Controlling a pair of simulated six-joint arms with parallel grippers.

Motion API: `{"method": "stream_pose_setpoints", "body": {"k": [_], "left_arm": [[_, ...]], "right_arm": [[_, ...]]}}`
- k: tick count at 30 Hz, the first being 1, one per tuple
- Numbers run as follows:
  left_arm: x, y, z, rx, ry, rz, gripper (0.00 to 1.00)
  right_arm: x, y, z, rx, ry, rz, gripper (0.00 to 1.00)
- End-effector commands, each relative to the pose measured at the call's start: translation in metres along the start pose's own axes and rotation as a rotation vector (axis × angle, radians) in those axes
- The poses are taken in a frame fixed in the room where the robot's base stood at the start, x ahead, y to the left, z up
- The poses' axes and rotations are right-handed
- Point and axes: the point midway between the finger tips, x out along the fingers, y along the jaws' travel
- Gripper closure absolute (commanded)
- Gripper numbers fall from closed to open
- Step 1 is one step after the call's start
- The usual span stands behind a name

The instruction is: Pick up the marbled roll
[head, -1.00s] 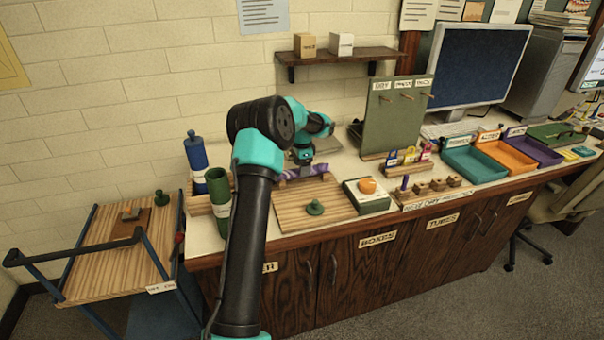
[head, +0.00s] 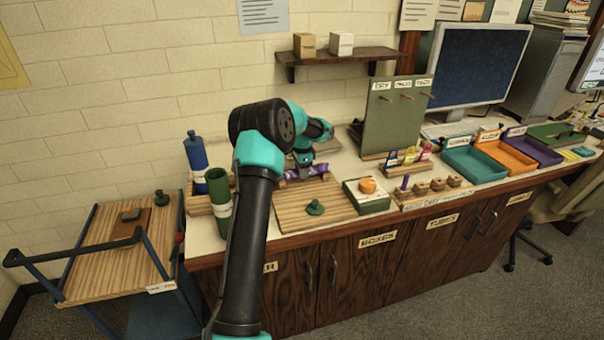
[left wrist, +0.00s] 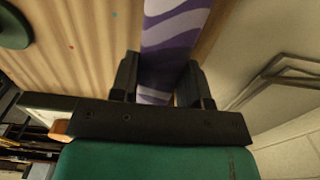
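The marbled roll (head: 308,171) is purple and white and lies at the back of a ridged wooden board (head: 290,212). My left gripper (head: 305,163) is down at the roll in the head view. In the left wrist view, the roll (left wrist: 168,45) runs between the two fingers of my left gripper (left wrist: 160,85), one on each side. A narrow gap shows beside the right-hand finger, so the gripper looks open around the roll. My right gripper is not in view.
A green knobbed stamp (head: 315,207) sits on the board. Blue (head: 197,160) and green (head: 218,200) tubes stand to the left. A green box (head: 367,200) with an orange item is to the right. A pegboard (head: 395,120) stands behind.

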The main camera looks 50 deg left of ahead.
Motion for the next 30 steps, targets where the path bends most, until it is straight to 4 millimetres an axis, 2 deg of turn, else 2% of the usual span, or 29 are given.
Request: {"method": "stream_pose_setpoints", "body": {"k": [1, 8, 30], "left_arm": [[-0.0001, 0.0, 0.0, 0.0, 0.0, 0.0, 0.64], [0.0, 0.0, 0.0, 0.0, 0.0, 0.0, 0.85], [0.0003, 0.0001, 0.0, 0.0, 0.0, 0.0, 0.84]], "right_arm": [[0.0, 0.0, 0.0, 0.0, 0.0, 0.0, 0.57], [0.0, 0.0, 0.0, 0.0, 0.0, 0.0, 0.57], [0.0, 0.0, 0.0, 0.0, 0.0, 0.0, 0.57]]}}
